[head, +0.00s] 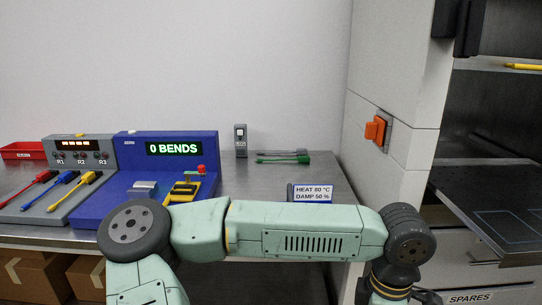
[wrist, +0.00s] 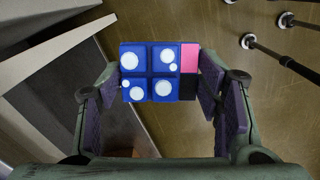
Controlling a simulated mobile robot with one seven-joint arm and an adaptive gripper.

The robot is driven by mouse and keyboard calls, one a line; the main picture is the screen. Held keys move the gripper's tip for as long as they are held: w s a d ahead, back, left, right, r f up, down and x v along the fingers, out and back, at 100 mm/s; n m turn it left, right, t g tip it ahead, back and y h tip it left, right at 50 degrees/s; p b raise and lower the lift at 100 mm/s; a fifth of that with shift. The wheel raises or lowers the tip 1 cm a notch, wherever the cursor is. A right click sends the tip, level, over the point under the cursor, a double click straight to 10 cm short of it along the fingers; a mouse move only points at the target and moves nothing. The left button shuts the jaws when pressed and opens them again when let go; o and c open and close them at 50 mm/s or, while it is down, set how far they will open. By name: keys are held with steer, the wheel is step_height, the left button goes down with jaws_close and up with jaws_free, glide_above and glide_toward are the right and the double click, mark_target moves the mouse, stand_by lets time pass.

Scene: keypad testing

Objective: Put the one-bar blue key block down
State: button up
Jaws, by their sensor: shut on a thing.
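In the wrist view, my gripper (wrist: 160,84) is shut on a blue key block (wrist: 151,73). The block sits between the two purple-padded fingers. Its face towards the camera shows a grid of blue keys with white round dots, and a pink patch and a black patch on its right side. I see no bar mark on this face, so I cannot tell the bar count. Below it is brown floor, and a grey edge lies to the left. In the head view, my arm crosses the front and its end drops out of the bottom at the right; the block is hidden there.
A metal bench (head: 262,185) holds a blue tester (head: 172,165) reading "0 BENDS", a grey panel (head: 84,148) with coloured probes, and a red tray (head: 24,151). An open cabinet shelf (head: 490,205) is at right, above a SPARES drawer (head: 500,294). An orange switch (head: 376,130) juts out.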

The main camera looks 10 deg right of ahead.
steer(key=w+a+f+m, duration=0.4)
steer(key=w+a+f, duration=0.3)
steer(key=f, duration=0.4)
steer(key=w+a+f+m, duration=0.3)
steer(key=w+a+f, duration=0.4)
steer(key=a+f, duration=0.3)
steer(key=w+a+f+m, duration=0.4)
steer(key=w+a+f, duration=0.3)
steer(key=f, duration=0.6)
steer(key=shift+w+a+f+m, duration=0.15)
steer(key=shift+a+f+m, duration=0.2)
steer(key=shift+a, duration=0.9)
steer(key=shift+d, duration=0.2)
